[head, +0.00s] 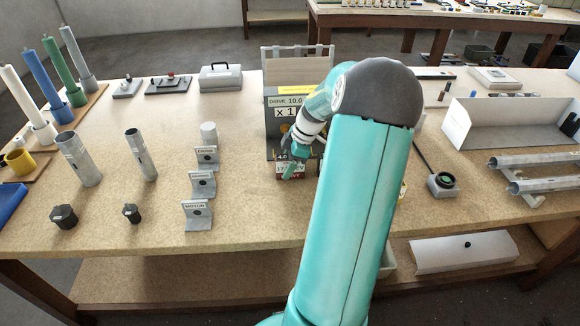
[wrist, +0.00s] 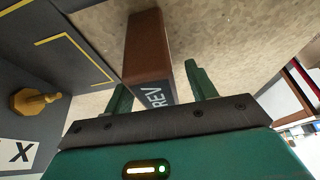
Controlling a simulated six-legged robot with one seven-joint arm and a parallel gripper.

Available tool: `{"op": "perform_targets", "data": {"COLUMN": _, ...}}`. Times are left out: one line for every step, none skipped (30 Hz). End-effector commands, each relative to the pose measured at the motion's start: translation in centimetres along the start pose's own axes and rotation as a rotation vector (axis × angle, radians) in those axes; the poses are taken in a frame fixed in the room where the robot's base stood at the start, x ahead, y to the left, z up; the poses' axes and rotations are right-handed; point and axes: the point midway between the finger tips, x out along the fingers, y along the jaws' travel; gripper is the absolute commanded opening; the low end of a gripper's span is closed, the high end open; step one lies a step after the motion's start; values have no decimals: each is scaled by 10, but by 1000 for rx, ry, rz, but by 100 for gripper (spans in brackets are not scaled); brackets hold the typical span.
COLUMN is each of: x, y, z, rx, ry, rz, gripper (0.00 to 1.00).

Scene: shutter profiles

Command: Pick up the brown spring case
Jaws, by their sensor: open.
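The brown spring case (wrist: 148,48) is a box with a dark label reading "REV" on its near face. In the wrist view it stands between the two green fingers of my gripper (wrist: 162,80), which are open. A narrow gap shows on the right; on the left the finger appears close to the case, and I cannot tell if it touches. In the head view my gripper (head: 294,158) is over the labelled case (head: 290,173), partly hiding it, in front of the grey machine.
Small signed brackets (head: 203,186) stand to the left.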

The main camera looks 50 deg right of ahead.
Motion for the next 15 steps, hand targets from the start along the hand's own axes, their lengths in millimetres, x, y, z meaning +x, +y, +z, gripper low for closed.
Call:
{"op": "perform_targets", "data": {"x": 0, "y": 0, "z": 0, "rx": 0, "ry": 0, "rz": 0, "gripper": 56}}
{"op": "perform_targets", "data": {"x": 0, "y": 0, "z": 0, "rx": 0, "ry": 0, "rz": 0, "gripper": 52}}
{"op": "perform_targets", "data": {"x": 0, "y": 0, "z": 0, "rx": 0, "ry": 0, "rz": 0, "gripper": 45}}
{"op": "perform_targets", "data": {"x": 0, "y": 0, "z": 0, "rx": 0, "ry": 0, "rz": 0, "gripper": 39}}
{"op": "perform_targets", "data": {"x": 0, "y": 0, "z": 0, "rx": 0, "ry": 0, "rz": 0, "gripper": 33}}
{"op": "perform_targets", "data": {"x": 0, "y": 0, "z": 0, "rx": 0, "ry": 0, "rz": 0, "gripper": 25}}
{"op": "perform_targets", "data": {"x": 0, "y": 0, "z": 0, "rx": 0, "ry": 0, "rz": 0, "gripper": 19}}
{"op": "perform_targets", "data": {"x": 0, "y": 0, "z": 0, "rx": 0, "ry": 0, "rz": 0, "gripper": 13}}
{"op": "perform_targets", "data": {"x": 0, "y": 0, "z": 0, "rx": 0, "ry": 0, "rz": 0, "gripper": 5}}
{"op": "perform_targets", "data": {"x": 0, "y": 0, "z": 0, "rx": 0, "ry": 0, "rz": 0, "gripper": 0}}
{"op": "perform_targets", "data": {"x": -1, "y": 0, "z": 0, "rx": 0, "ry": 0, "rz": 1, "gripper": 0}}
{"op": "perform_targets", "data": {"x": -1, "y": 0, "z": 0, "rx": 0, "ry": 0, "rz": 1, "gripper": 0}}
{"op": "perform_targets", "data": {"x": -1, "y": 0, "z": 0, "rx": 0, "ry": 0, "rz": 1, "gripper": 0}}
{"op": "perform_targets", "data": {"x": -1, "y": 0, "z": 0, "rx": 0, "ry": 0, "rz": 1, "gripper": 0}}
{"op": "perform_targets", "data": {"x": -1, "y": 0, "z": 0, "rx": 0, "ry": 0, "rz": 1, "gripper": 0}}
